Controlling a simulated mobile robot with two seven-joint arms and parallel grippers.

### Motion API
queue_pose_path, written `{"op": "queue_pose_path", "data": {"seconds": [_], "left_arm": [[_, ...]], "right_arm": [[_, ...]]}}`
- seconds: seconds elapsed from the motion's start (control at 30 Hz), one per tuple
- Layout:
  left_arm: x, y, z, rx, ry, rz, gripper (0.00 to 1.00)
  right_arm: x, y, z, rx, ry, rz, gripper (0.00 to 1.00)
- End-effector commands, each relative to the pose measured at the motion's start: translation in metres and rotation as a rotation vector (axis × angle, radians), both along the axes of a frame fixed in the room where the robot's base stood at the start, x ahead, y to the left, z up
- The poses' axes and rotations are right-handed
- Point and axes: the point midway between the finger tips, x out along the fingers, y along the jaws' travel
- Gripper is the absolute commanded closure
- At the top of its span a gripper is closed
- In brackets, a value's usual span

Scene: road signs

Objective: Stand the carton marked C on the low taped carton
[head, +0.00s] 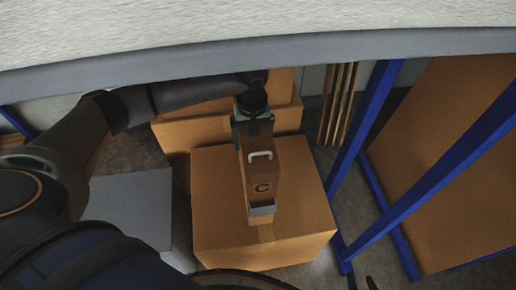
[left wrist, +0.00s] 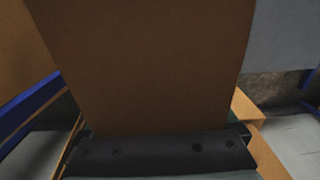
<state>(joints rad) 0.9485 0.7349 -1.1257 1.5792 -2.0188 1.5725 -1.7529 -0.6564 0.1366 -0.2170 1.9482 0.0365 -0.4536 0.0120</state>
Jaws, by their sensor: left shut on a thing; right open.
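The carton marked C (head: 262,172) is tall and narrow, brown, with a white handle mark, a black C and a grey patch low down. My left gripper (head: 254,122) is shut on its far upper end. In the left wrist view the brown carton face (left wrist: 145,65) fills the middle above the dark gripper (left wrist: 155,152). The low taped carton (head: 308,220) is wide and brown, with a tape strip near its front edge. The C carton is over its top; I cannot tell whether they touch. My right gripper (head: 361,283) is open and empty at the bottom edge, mostly cut off.
More brown cartons (head: 225,130) stand behind the low one. A grey box (head: 133,200) is at its left. Blue posts (head: 365,135) and a large brown panel (head: 450,160) stand at the right. A grey-edged shelf (head: 260,55) crosses the top. The low carton's top is otherwise clear.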

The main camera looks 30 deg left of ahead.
Motion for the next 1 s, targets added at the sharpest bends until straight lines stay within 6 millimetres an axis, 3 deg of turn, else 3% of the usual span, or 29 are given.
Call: {"op": "queue_pose_path", "data": {"seconds": [0.27, 0.47, 0.83, 0.87, 1.0], "left_arm": [[0.009, -0.012, -0.018, -0.001, 0.002, -0.002, 1.0], [0.008, -0.012, -0.045, 0.0, 0.002, 0.0, 1.0], [0.009, -0.011, -0.052, 0.0, -0.001, -0.001, 1.0], [0.009, -0.011, -0.05, 0.0, 0.0, -0.001, 0.04], [0.009, -0.011, -0.05, 0.0, 0.0, -0.001, 0.0]], "right_arm": [[0.001, 0.0, 0.001, 0.0, -0.002, 0.0, 0.5], [0.002, 0.0, 0.005, 0.001, -0.006, -0.001, 0.5], [0.002, -0.001, 0.0, 0.001, -0.007, -0.001, 0.5], [0.002, 0.0, 0.002, 0.001, -0.006, -0.001, 0.5], [0.002, 0.0, 0.002, 0.001, -0.006, -0.001, 0.5]]}}
